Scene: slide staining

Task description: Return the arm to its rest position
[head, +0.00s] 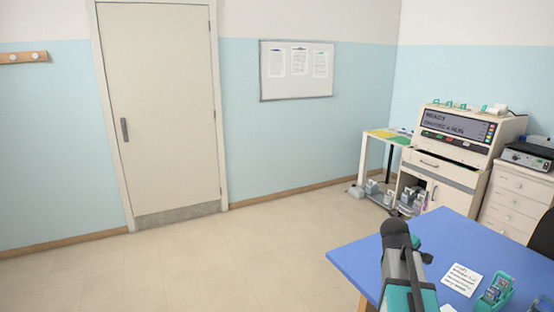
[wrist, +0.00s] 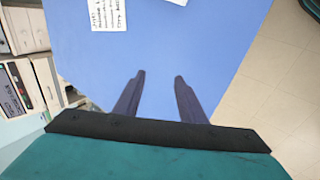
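My gripper (wrist: 159,82) shows in the wrist view with its two dark fingers apart and nothing between them. It is above the blue table (wrist: 190,45), whose top fills the middle of that view. In the head view my arm reaches over the left part of the blue table (head: 358,258), and the gripper's fingers cannot be made out there.
On the table are a written note (head: 462,279) and a teal slide holder (head: 496,291) at the right. A staining machine (head: 455,135) on a cabinet and a white drawer unit (head: 518,190) stand behind. Open floor (head: 230,265) lies left, before a closed door (head: 160,110).

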